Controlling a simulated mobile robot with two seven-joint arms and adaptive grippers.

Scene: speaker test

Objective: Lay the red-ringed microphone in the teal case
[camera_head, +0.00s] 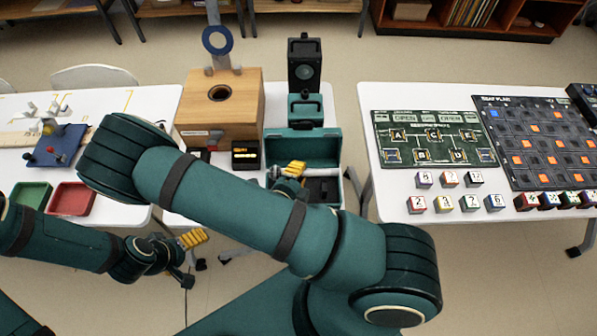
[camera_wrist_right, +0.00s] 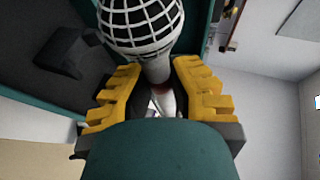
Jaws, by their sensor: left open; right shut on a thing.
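The red-ringed microphone (camera_wrist_right: 140,22) has a round wire-mesh head and a grey neck with a dark red ring, seen in the right wrist view. My right gripper (camera_head: 291,170) is shut on it just below the head, with one yellow finger on each side. The gripper is over the left part of the open teal case (camera_head: 303,146), whose dark inside shows at its right. Whether the microphone touches the case I cannot tell; its lower end is hidden. My left gripper (camera_head: 192,238) is open and empty, low in front of the table edge.
A wooden box (camera_head: 237,92) with a round hole stands behind left of the case, and a black speaker (camera_head: 304,66) stands behind it. Green (camera_head: 30,195) and red (camera_head: 72,198) trays lie at left.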

